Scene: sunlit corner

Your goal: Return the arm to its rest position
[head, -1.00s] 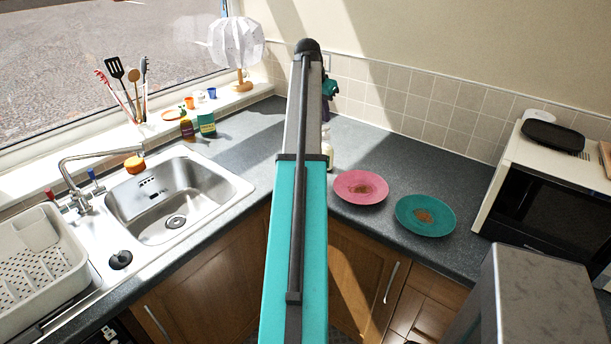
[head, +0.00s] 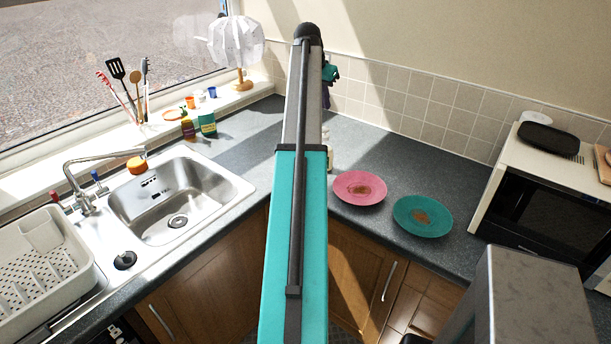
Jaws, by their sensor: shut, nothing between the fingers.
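My arm (head: 300,200) reaches up the middle of the picture, a teal link below and a grey link above, with a dark rounded joint at the top. My gripper (head: 326,98) shows only in part, small and dark, just right of the grey link below a teal wrist piece. It is shut and empty, up in front of the tiled wall and apart from the plates. The arm hides part of the corner counter, and the fingertips are hard to make out.
A pink plate (head: 359,188) and a teal plate (head: 423,216) lie on the counter right of my arm. A small jar (head: 326,138) stands partly hidden behind it. The microwave (head: 535,205) is at the right, the sink (head: 178,195) at the left, the lamp (head: 238,50) on the sill.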

